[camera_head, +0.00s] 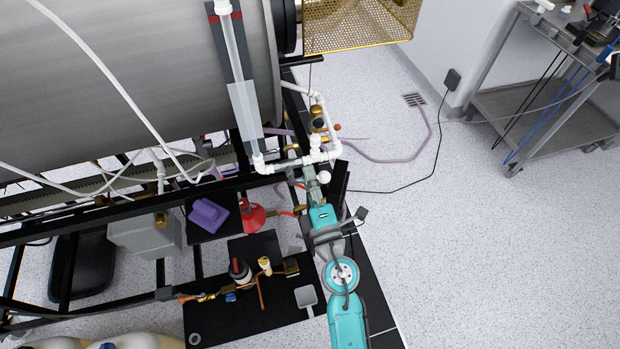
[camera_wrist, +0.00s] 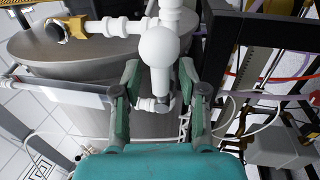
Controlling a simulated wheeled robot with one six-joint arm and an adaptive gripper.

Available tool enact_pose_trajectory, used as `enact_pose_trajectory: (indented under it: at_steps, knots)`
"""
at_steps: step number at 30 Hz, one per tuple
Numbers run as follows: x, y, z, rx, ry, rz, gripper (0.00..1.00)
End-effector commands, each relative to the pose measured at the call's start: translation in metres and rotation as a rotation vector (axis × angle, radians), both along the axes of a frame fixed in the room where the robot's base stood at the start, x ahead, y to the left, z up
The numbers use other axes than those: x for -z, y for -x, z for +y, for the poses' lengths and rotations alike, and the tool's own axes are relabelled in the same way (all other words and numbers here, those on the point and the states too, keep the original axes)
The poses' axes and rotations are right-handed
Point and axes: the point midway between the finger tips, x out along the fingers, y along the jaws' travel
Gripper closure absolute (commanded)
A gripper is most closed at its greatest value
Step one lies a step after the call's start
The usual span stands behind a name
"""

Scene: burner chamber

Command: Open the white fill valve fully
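The white fill valve (camera_wrist: 158,46) shows in the wrist view as a rounded white knob on white pipework. In the head view, a white knob (camera_head: 324,177) sits just below the white pipe run and right of my gripper's end. My gripper (camera_wrist: 160,68) is open in the wrist view. Its two green-grey fingers stand left and right of the knob, with a narrow gap on each side. I cannot tell the depth between fingertips and knob. In the head view, my gripper (camera_head: 311,174) is partly hidden among pipes and the black frame.
A large steel cylinder (camera_head: 130,80) fills the upper left. Black frame bars (camera_head: 337,185) run close beside my gripper. A purple item (camera_head: 208,215) and a red funnel-shaped item (camera_head: 251,217) lie to the left. A grey cart (camera_head: 545,105) stands at right.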

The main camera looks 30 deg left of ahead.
Motion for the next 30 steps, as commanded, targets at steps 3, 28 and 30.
enact_pose_trajectory:
  at_steps: [3, 28, 30]
  knots:
    - [0.000, 0.000, 0.000, 0.001, 0.000, 0.000, 0.58]
    - [0.023, 0.071, -0.084, 0.001, 0.001, 0.002, 0.58]
    - [0.023, 0.073, -0.087, 0.000, 0.000, 0.000, 0.58]
